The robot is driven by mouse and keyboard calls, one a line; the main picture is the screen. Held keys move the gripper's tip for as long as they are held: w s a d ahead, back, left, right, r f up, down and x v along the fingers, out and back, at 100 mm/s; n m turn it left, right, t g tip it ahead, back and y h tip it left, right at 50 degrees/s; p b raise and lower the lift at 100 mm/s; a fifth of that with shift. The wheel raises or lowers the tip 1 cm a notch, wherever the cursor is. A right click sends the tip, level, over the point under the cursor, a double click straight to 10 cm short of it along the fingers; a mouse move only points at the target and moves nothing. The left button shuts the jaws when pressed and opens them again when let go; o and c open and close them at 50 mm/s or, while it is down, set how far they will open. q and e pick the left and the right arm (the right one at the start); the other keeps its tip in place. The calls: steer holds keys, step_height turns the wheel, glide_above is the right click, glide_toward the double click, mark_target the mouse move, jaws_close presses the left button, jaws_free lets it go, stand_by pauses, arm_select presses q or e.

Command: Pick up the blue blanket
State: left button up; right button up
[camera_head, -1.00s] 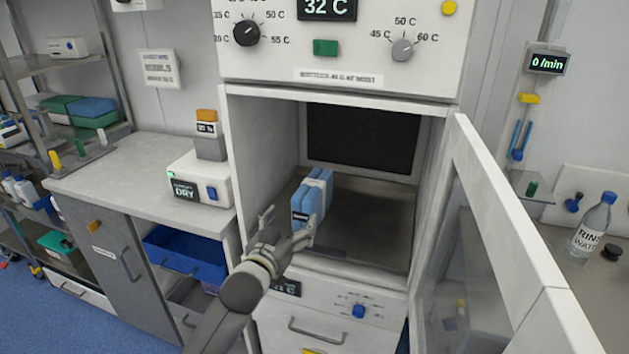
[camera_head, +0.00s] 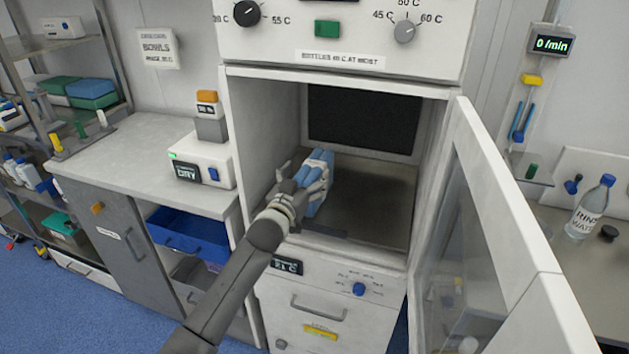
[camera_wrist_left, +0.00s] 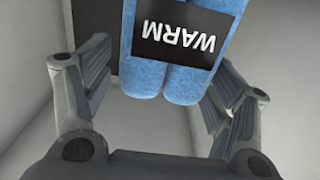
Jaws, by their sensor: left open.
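The blue blanket (camera_head: 319,163) is folded into a thick bundle and stands inside the open warming cabinet, toward its left side. In the left wrist view the blanket (camera_wrist_left: 148,72) carries a black label reading "WARM". My left gripper (camera_head: 306,181) reaches into the cabinet at the near end of the blanket. In the left wrist view the open fingers (camera_wrist_left: 158,88) are on either side of the blanket's near end, with a visible gap on each side. The fingers hide part of the blanket in the head view. My right gripper is not in view.
The cabinet's glass door (camera_head: 490,220) stands open on the right. The left wall (camera_head: 262,130) of the cabinet is close to my arm. The cabinet floor (camera_head: 375,200) right of the blanket is clear. A counter with a white dryer box (camera_head: 200,160) is on the left.

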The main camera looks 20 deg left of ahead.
mark_target(311, 168)
arm_select(q)
steer(key=shift+w+d+f, duration=0.15)
steer(key=shift+w, duration=1.6)
steer(key=shift+c, duration=0.4)
steer(key=c, duration=1.2)
steer(key=shift+c, duration=0.5)
